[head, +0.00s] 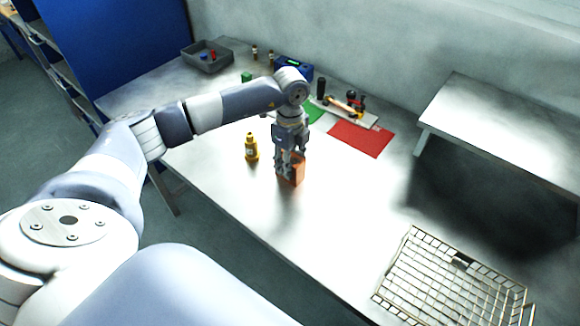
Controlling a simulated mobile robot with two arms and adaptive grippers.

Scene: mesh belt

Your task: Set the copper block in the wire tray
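The copper block (297,170) is an orange-brown box standing on the white table, right of a yellow bottle. My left gripper (285,172) points down at the block, with its fingers at the block's near left side and overlapping it in the picture. I cannot tell whether the fingers are closed on it. The wire tray (408,262) is a pale wire grid at the table's front right, well apart from the block. I see no block in it; a small dark piece shows at its upper side. My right gripper is not in view.
The yellow bottle (251,148) stands close left of the gripper. A grey bin (207,60) is at the far left. A raised white shelf (490,125) stands right. Table between block and tray is clear.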

